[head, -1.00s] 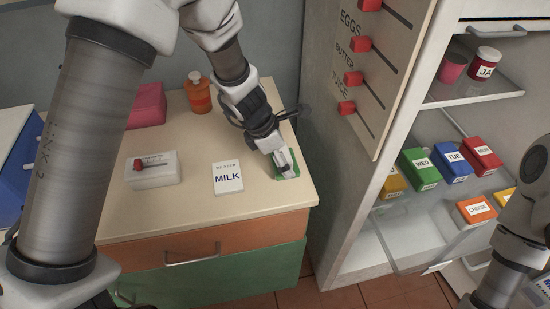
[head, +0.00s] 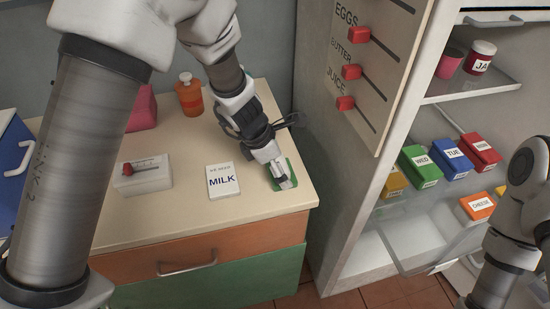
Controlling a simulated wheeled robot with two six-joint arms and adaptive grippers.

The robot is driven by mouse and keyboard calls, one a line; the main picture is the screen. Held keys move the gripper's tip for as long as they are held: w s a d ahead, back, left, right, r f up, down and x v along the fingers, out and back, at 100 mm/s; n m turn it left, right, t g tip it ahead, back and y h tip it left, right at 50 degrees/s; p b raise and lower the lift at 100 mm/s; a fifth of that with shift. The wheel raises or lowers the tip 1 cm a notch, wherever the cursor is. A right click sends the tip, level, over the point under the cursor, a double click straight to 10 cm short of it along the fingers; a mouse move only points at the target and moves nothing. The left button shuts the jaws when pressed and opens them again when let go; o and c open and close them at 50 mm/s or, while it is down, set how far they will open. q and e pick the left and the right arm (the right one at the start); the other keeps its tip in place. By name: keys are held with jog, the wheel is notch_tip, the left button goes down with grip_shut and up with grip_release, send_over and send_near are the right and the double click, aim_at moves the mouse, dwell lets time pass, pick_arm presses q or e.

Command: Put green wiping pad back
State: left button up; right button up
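The green wiping pad (head: 291,182) lies flat on the right part of the cream counter, near its right edge. My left gripper (head: 281,175) comes down over it from above left, with its fingertips at the pad's grey-white middle. The gripper covers part of the pad, and I cannot tell whether the fingers are closed on it. My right arm shows at the lower right, but its gripper is outside the picture.
A milk card (head: 223,181), a white box with a red-handled item (head: 142,174), an orange bottle (head: 190,94) and a pink object (head: 143,110) stand on the counter (head: 200,225). An open fridge with labelled boxes (head: 451,160) is at right. The counter's front strip is clear.

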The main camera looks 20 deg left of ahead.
pick_arm(q)
jog(key=p+v, duration=0.4)
jog(key=v, duration=0.8)
jog(key=shift+a+f, duration=0.1)
